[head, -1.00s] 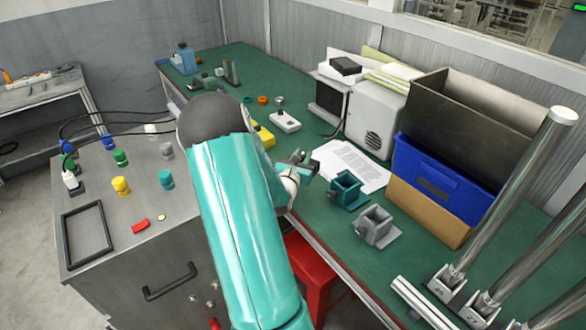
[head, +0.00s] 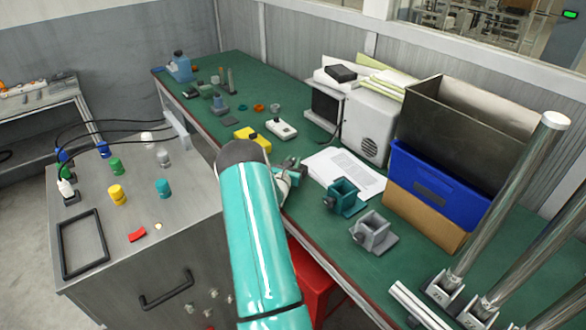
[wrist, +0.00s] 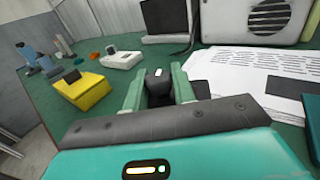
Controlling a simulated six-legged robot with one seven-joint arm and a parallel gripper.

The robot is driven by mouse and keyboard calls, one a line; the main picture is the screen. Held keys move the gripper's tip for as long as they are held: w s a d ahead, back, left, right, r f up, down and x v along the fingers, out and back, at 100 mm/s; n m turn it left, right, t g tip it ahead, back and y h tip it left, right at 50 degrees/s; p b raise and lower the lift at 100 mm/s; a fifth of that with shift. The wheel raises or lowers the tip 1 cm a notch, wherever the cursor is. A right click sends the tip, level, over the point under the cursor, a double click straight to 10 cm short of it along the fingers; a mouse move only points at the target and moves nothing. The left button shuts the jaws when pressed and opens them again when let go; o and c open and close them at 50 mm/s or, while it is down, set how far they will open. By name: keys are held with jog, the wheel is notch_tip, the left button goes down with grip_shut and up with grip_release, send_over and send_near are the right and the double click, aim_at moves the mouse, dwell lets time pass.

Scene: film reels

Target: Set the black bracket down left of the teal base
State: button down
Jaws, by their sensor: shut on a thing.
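My gripper (wrist: 157,82) is shut on a small black part, the black bracket (wrist: 157,92), which shows between the two green fingers in the wrist view. In the head view my gripper (head: 290,165) is over the green bench near its front edge, partly behind my arm; the bracket is hard to make out there. The teal base (head: 343,193), an open square socket on a foot, stands on the bench to the right of my gripper and apart from it.
A grey base (head: 374,233) stands in front right of the teal base. Printed paper (head: 345,168) lies behind the teal base. A yellow box (head: 253,138) and a white device (head: 281,129) are to the left. A blue bin (head: 437,185) stands at right.

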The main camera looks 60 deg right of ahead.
jog(key=shift+f, duration=1.25)
jog(key=shift+f, duration=0.15)
jog(key=c, duration=1.1)
grip_release()
jog(key=shift+c, duration=0.2)
